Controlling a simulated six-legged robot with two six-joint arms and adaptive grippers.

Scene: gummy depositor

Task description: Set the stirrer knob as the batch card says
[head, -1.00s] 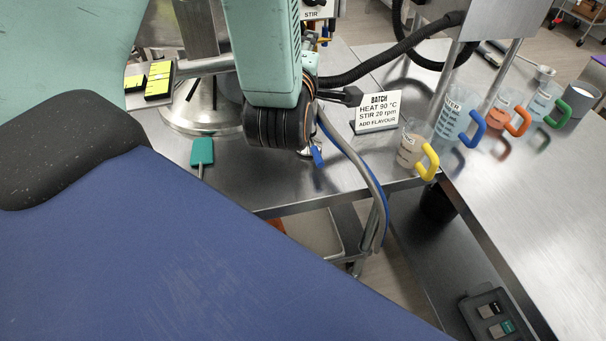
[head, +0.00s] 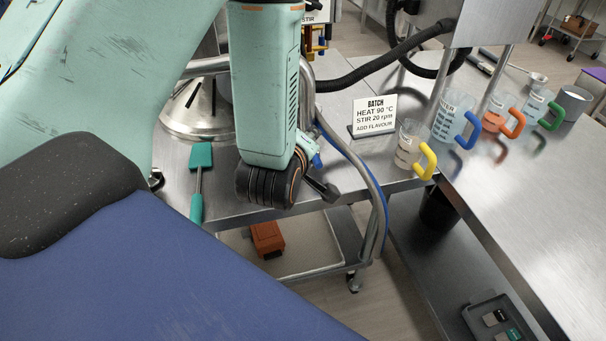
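The batch card (head: 375,116) stands on the steel table and reads "HEAT 90 °C, STIR 20 rpm, ADD FLAVOUR". A white label ending in "STIR" (head: 314,14) shows at the top edge, partly cut off behind my arm. I cannot make out a stirrer knob; the area left of the label is hidden by my arm. My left arm's wrist hangs in front of the table's front edge. The dark gripper (head: 322,188) points down and right, left of and below the card. Its fingers are too hidden to tell open from shut. My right gripper is not in view.
Measuring jugs with yellow (head: 425,162), blue (head: 470,132), orange (head: 514,123) and green (head: 553,117) handles stand right of the card. A teal spatula (head: 201,155) lies at left. The right table is largely clear.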

